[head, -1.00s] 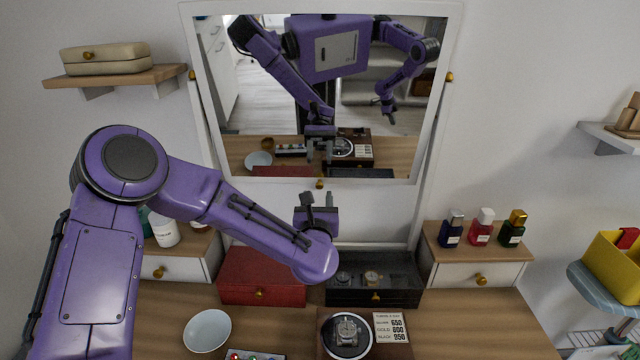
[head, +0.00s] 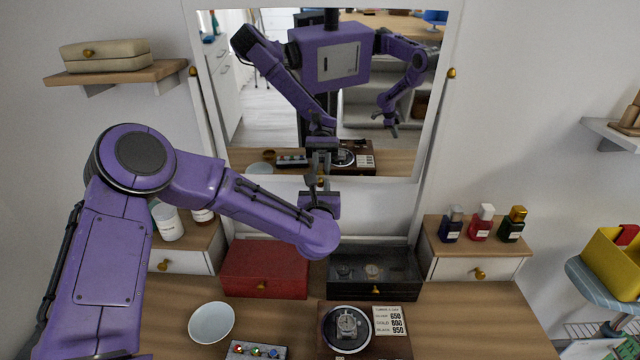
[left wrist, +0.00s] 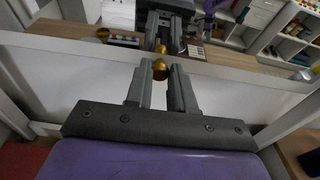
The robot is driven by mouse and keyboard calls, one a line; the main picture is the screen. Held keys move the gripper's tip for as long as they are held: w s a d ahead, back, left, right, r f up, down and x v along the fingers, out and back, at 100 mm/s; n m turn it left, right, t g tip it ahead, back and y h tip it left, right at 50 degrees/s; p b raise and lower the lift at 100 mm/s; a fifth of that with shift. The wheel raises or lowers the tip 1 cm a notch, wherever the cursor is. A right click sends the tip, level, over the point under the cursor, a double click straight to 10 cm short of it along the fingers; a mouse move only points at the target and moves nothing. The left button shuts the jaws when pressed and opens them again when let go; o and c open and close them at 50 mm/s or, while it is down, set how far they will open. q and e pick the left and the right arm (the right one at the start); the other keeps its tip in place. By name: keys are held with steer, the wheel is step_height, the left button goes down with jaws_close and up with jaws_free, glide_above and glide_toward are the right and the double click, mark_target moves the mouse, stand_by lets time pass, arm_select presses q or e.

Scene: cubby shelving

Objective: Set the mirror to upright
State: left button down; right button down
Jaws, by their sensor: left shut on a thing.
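The mirror (head: 255,100) hangs in a white frame between two white side posts, with brass pivot knobs at its sides. My left gripper (head: 320,172) reaches up to that lower edge. In the left wrist view, its grey fingers (left wrist: 161,76) are closed on the gold knob from both sides. My right gripper shows only as a reflection in the glass.
Below the mirror stand a red box (head: 264,268) and a black watch case (head: 400,280). A white bowl (head: 211,323) and a watch stand (head: 365,345) are on the wooden tabletop. Perfume bottles (head: 481,226) stand right; a wall shelf (head: 115,77) is at upper left.

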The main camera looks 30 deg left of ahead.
arm_select(q)
steer(key=shift+s+d+r+g, duration=0.3)
steer(key=shift+s+r+g, duration=0.1)
steer(key=shift+s, duration=0.25)
steer(key=shift+s+d+f+h, duration=0.1)
steer(key=shift+s+f+h, duration=0.1)
steer(key=shift+s+h, duration=0.1)
arm_select(e)
steer(key=shift+r, duration=0.55)
arm_select(q)
steer(key=c, duration=1)
jaws_free()
steer(key=b+v, duration=0.2)
steer(key=v, duration=0.8)
steer(key=shift+s+d+r+b, duration=0.15)
steer(key=shift+s+b, duration=0.05)
steer(key=shift+b, duration=0.2)
arm_select(e)
step_height(320, 180, down, 3)
steer(key=shift+f, duration=0.1)
